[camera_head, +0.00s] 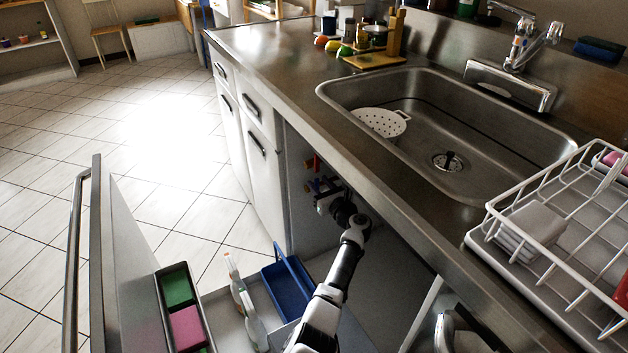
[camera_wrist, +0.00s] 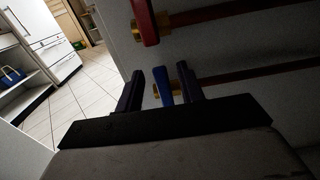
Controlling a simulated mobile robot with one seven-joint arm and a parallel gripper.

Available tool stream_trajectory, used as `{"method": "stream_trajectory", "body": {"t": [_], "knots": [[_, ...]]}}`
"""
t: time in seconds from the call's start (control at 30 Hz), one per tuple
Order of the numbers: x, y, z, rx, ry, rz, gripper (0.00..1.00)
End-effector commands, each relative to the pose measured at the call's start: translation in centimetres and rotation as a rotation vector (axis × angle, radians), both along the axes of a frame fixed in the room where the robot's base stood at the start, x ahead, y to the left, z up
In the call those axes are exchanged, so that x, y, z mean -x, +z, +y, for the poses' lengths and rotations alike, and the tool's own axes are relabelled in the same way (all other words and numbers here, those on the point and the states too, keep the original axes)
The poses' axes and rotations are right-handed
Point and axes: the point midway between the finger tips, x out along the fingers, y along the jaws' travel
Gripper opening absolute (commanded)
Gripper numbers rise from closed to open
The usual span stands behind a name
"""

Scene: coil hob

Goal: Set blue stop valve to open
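The blue stop valve (camera_wrist: 163,86) has a blue lever handle and a brass body on a copper pipe inside the cabinet under the sink. My gripper (camera_wrist: 160,88) is open, with one dark finger on each side of the blue handle in the wrist view. A gap shows between the left finger and the handle; the right finger is close beside it, and I cannot tell if it touches. In the head view my gripper (camera_head: 324,190) reaches into the cabinet and largely hides the valve.
A red valve (camera_wrist: 145,22) sits on another pipe just above; it also shows in the head view (camera_head: 312,163). A blue bin (camera_head: 287,288) lies below my arm. The counter edge passes above.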

Motion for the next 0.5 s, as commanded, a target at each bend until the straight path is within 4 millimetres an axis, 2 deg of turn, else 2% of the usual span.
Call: {"method": "stream_trajectory", "body": {"t": [0.03, 0.2, 0.5], "knots": [[-0.8, 0.0, 0.4, -0.002, 0.0, -0.001, 0.38], [-2.6, -0.1, 1.5, -0.001, -0.001, 0.0, 0.38], [-3.5, 0.0, 2.0, 0.001, -0.001, 0.0, 0.38]]}}
